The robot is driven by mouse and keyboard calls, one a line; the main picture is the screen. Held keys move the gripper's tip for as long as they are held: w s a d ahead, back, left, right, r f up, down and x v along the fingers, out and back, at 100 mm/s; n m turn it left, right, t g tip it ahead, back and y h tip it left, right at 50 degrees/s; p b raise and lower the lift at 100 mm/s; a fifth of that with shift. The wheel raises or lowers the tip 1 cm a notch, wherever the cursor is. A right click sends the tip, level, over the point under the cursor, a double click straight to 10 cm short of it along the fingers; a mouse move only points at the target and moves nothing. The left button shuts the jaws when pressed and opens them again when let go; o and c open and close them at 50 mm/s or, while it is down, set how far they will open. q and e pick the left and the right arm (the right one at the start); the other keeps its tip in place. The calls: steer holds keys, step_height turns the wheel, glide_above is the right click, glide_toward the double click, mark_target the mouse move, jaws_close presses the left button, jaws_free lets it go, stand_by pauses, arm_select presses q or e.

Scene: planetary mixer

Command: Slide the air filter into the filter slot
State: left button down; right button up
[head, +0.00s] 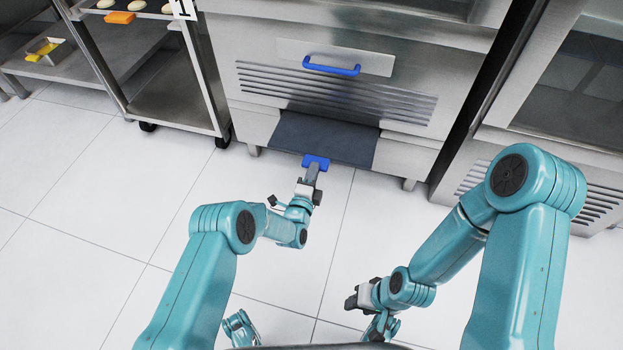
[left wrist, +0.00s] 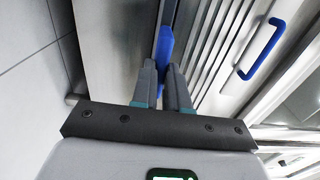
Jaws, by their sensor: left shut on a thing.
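The air filter (head: 322,137) is a flat dark panel with a blue tab (head: 316,161) on its near edge. It lies at the low front of the steel machine, its far edge meeting the front below the louvres. How deep it sits in the slot is hidden. My left gripper (head: 312,175) is shut on the blue tab. In the left wrist view the fingers (left wrist: 163,80) close around the tab (left wrist: 165,47), with the filter seen edge-on (left wrist: 167,12) beyond. My right gripper (head: 352,300) hangs low over the floor, away from the filter; its jaw state is unclear.
The steel machine (head: 260,50) has a blue handle (head: 331,67) above its louvres. A wheeled rack (head: 170,95) stands to its left and another steel unit (head: 545,150) to its right. The white tiled floor (head: 110,200) in front is clear.

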arm_select(q)
steer(key=shift+w, duration=0.1)
steer(key=shift+b+x, duration=0.95)
steer(key=shift+x, duration=0.2)
steer(key=shift+w+d, duration=0.1)
steer(key=shift+w, duration=0.2)
steer(key=shift+w+d, duration=0.25)
steer(key=shift+w, duration=0.45)
steer(key=shift+x, duration=2.2)
steer(key=shift+r, duration=0.1)
